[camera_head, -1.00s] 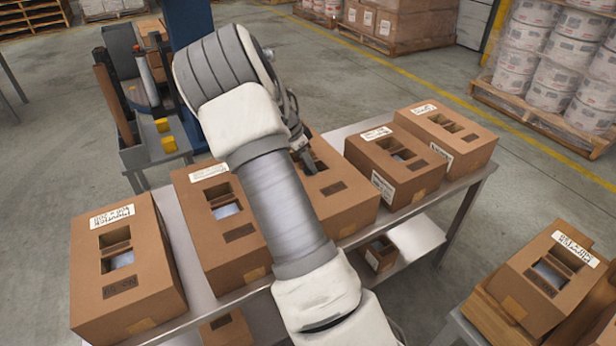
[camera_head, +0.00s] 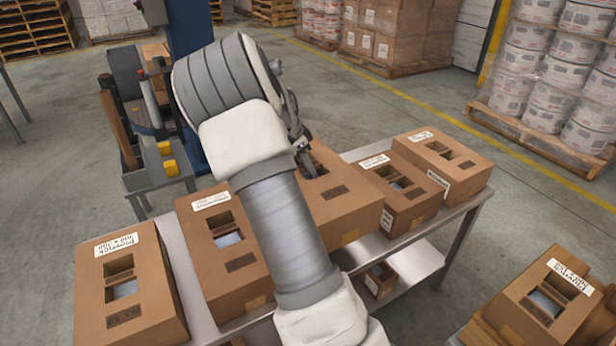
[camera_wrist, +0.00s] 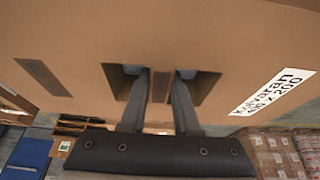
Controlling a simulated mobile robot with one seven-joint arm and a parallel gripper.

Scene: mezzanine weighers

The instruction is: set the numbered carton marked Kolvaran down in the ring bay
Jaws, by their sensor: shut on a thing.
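The carton marked Kolvaran (camera_wrist: 220,45) fills the upper part of the wrist view, its white label (camera_wrist: 273,92) readable at right. It has two hand holes with a strip between them. My gripper (camera_wrist: 158,77) has one finger in each hole and is shut on that strip. In the head view the brown carton (camera_head: 350,213) hangs from my gripper (camera_head: 308,166) above the middle of the table, partly hidden by my arm. A dark patch shows on its top; its label is hidden there. I cannot make out the ring bay.
Similar cartons stand close by on the table (camera_head: 185,262): two at left (camera_head: 130,305) (camera_head: 215,268), two at right (camera_head: 405,210) (camera_head: 465,170). Another carton (camera_head: 540,320) is at lower right. A blue-posted machine (camera_head: 190,60) stands behind.

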